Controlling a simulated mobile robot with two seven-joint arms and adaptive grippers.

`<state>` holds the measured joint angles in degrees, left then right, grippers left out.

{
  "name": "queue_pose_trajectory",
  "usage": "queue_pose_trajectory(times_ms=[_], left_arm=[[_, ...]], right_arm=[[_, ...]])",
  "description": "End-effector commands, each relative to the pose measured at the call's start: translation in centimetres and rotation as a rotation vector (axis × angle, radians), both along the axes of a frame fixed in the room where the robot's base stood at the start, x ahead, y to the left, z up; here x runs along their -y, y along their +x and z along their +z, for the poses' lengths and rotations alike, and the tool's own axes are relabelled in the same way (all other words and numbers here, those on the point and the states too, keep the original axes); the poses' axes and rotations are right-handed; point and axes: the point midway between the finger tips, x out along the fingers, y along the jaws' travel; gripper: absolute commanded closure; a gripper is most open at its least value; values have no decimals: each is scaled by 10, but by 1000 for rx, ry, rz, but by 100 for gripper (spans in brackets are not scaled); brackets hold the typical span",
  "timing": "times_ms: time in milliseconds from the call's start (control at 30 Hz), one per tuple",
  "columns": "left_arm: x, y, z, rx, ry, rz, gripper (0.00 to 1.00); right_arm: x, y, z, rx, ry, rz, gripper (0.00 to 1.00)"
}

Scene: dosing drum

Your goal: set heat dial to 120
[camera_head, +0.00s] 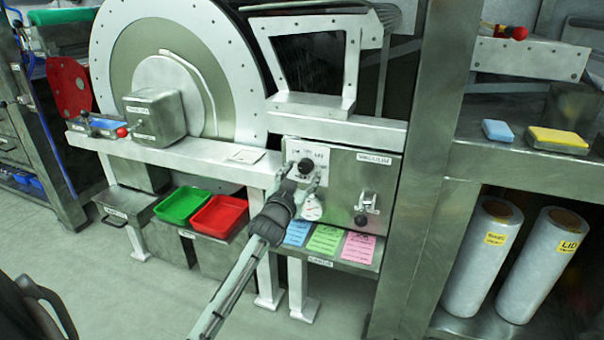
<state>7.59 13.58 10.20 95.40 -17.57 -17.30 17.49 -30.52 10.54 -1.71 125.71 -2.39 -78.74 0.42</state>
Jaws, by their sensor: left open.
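The heat dial is a black round knob (305,166) on a white scale plate (318,153), on the front of a grey metal control box. My left gripper (302,179) reaches up from below, with its fingers open just in front of the dial. One finger is on the dial's left and one at its lower right. I cannot tell whether they touch it. The scale numbers are too small to read, so the dial's setting is unclear. My right gripper is not in view.
Blue, green and pink cards (325,239) lie on a shelf below. Green (182,205) and red trays (218,215) stand left. A steel post (425,190) stands right.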

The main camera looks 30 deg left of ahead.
Motion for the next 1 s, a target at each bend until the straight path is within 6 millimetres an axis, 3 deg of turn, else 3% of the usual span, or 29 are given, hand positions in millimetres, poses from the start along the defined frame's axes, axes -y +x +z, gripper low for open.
queue_pose_trajectory(times_ms=[233,633,1000], left_arm=[[0,1,0,0,0,0,45],[0,1,0,-1,0,0,95],[0,1,0,-16,60,-1,96]], right_arm=[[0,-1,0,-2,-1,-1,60],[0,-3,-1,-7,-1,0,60],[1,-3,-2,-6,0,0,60]])
